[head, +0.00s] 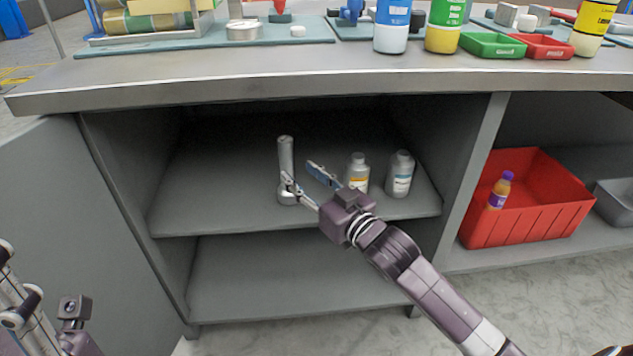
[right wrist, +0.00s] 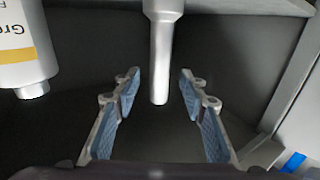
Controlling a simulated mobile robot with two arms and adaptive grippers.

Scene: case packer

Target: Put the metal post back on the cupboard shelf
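The metal post (head: 286,158), a silver cylinder with a wider base, stands upright on the upper cupboard shelf (head: 225,190). It also shows in the right wrist view (right wrist: 160,55), where the picture is upside down. My right gripper (head: 300,174) is at the post, its fingers spread. In the right wrist view the fingers (right wrist: 159,80) lie either side of the post's line with visible gaps, so it is not gripped. Part of my left arm and gripper (head: 20,303) shows at the lower left edge; its fingertips are not clear.
The lower shelf (head: 290,275) is empty. The worktop (head: 300,75) overhangs the cupboard.

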